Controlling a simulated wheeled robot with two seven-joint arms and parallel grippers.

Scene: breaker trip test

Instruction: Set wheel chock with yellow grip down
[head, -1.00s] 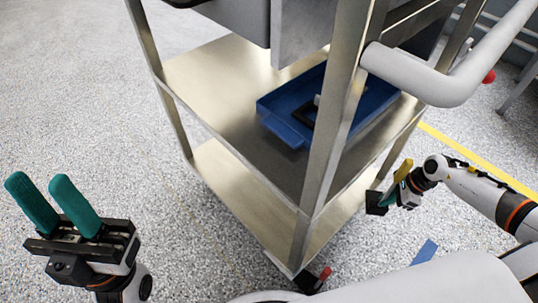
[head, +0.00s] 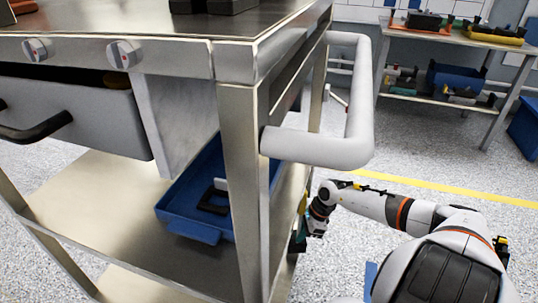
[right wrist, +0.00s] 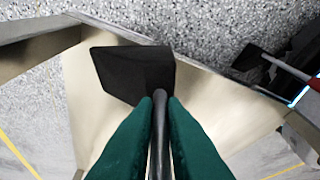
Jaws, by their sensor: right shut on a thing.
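My right gripper (head: 297,240) is beside the right side of the metal cart, low down, partly hidden by the cart's corner post. It is shut on the wheel chock. In the right wrist view, the green fingers (right wrist: 159,115) close on the chock's dark stem, and its black wedge (right wrist: 132,72) sticks out beyond the fingertips. A bit of the yellow grip (head: 302,203) shows above the gripper in the head view. The wedge appears held off the floor; its exact height I cannot tell. My left gripper is out of view.
The cart's corner post (head: 243,190) and grey push handle (head: 335,145) are close to my right arm. A blue tray (head: 195,205) lies on the middle shelf. Another chock with a red grip (right wrist: 285,64) shows in the right wrist view. A workbench (head: 455,38) stands behind.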

